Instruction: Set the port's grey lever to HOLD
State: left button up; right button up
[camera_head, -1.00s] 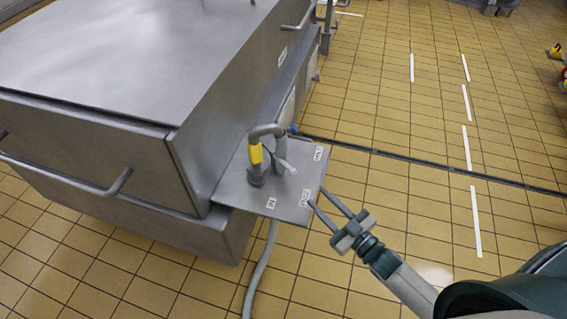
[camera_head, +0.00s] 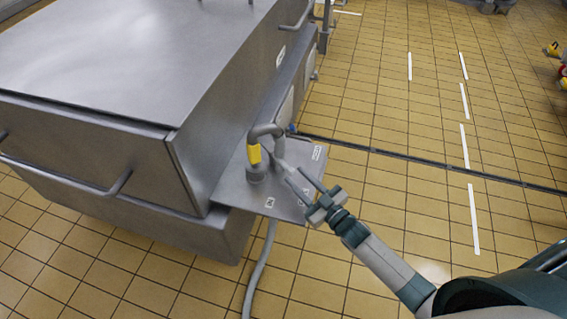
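The port is a grey plate (camera_head: 232,188) on the side of the big metal vat. The small grey lever (camera_head: 281,164) stands on it beside the hose bend and points to the lower right. The HOLD label (camera_head: 318,152) is at the plate's far right corner. A second label (camera_head: 304,197) at the near right is partly covered by my gripper. My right gripper (camera_head: 291,173) is over the plate, its two fingers apart around or just above the lever's end. I cannot tell whether they touch it. My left gripper is not in view.
A grey connector with a yellow clip (camera_head: 254,154) and a curved grey hose (camera_head: 263,131) stand close left of the lever. The metal vat (camera_head: 130,60) fills the left. Tiled floor (camera_head: 400,120) to the right is open, crossed by a dark drain line.

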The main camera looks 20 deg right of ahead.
aim_at(283, 163)
jog(key=x, duration=0.7)
jog(key=shift+w+a, duration=0.15)
jog(key=shift+w, duration=0.15)
jog(key=shift+c, duration=0.4)
grip_shut()
